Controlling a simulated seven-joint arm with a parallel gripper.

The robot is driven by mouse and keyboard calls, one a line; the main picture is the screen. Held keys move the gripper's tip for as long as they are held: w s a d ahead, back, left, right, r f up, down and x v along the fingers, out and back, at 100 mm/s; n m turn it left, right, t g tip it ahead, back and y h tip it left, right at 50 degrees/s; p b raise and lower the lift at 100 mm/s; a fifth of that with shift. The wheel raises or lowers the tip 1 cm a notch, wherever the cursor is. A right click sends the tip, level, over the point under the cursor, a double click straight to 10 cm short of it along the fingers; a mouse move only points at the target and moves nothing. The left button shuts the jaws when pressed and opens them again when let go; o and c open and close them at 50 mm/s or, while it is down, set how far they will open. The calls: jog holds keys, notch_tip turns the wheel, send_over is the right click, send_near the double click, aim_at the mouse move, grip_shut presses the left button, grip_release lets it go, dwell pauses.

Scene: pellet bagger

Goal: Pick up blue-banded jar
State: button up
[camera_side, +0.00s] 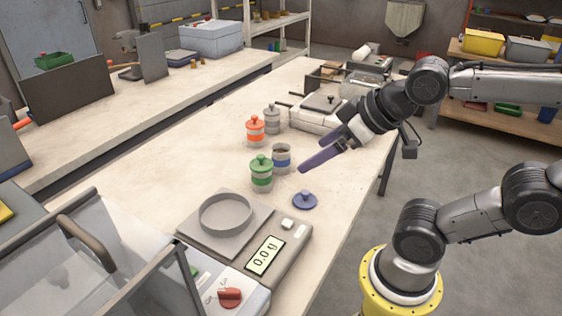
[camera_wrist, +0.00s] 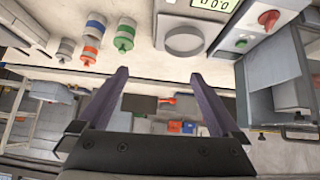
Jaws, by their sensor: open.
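The blue-banded jar (camera_side: 281,161) stands upright on the bench with its top open, just behind and to the right of the green-banded jar (camera_side: 261,176). A blue lid (camera_side: 305,200) lies on the bench in front of it. In the wrist view the blue-banded jar (camera_wrist: 96,22) is at the upper left, beside the green one (camera_wrist: 124,37). My gripper (camera_side: 308,166) is in the air to the right of the blue-banded jar, apart from it. In the wrist view its two fingers (camera_wrist: 160,76) are spread wide with nothing between them.
An orange-banded jar (camera_side: 255,131) and a grey jar (camera_side: 272,119) stand behind, both lidded. A white machine (camera_side: 318,115) stands at the back. The bench left of the jars is clear.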

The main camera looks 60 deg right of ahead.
jog(key=w+d+r+n+t+h, duration=0.1)
jog(key=w+t, duration=0.1)
jog(key=w, duration=0.3)
jog(key=w+d+r+t, duration=0.2)
jog(key=w+t, duration=0.1)
jog(key=w, duration=0.2)
jog(key=m+h, duration=0.3)
jog(key=m, duration=0.2)
send_near(287, 160)
jog(key=shift+s+a+r+g, duration=0.15)
jog(key=shift+a+r+g, duration=0.15)
jog(key=shift+a+r, duration=0.05)
jog(key=shift+d+f, duration=0.1)
jog(key=shift+d, duration=0.2)
jog(key=x, duration=0.7)
jog(key=shift+w+d, duration=0.15)
jog(key=shift+w, duration=0.05)
jog(key=shift+x, duration=3.05)
jog(key=shift+c, duration=0.3)
